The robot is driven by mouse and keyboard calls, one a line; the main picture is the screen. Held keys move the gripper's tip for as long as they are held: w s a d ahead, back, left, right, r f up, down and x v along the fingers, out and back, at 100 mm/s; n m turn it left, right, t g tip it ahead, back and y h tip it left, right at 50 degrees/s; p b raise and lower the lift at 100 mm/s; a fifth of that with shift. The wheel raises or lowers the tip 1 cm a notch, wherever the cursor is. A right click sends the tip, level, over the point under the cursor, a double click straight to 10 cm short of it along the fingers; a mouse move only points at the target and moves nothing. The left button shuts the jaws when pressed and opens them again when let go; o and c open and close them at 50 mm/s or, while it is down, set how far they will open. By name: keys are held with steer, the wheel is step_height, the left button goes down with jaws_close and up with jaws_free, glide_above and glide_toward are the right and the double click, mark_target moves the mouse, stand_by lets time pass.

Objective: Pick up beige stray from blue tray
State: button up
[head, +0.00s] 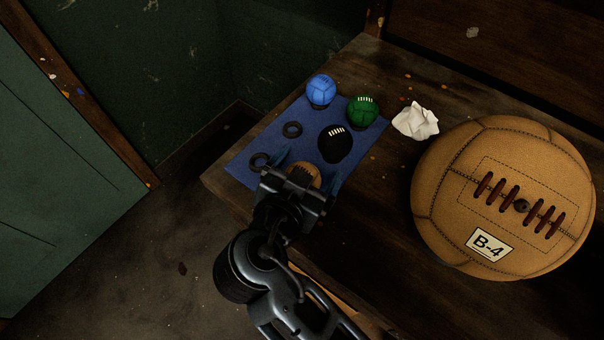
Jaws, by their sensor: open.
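A flat blue tray or mat (262,145) lies on the wooden table near its left corner. A small beige-tan ball (308,172) sits at its near end, partly hidden by my gripper. My gripper (306,172) is open, with one finger to the left and one to the right of the beige ball in this view. I cannot tell whether the fingers touch it or how high they are above the tray. A blue ball (321,90), a green ball (363,111) and a black ball (336,144) also rest on the blue tray.
A crumpled white paper (416,121) and a large tan ball (503,197) marked B-4 stand to the right on the table (385,215). The table edge drops to the floor at left.

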steer(key=shift+c, duration=0.4)
steer(key=c, duration=1)
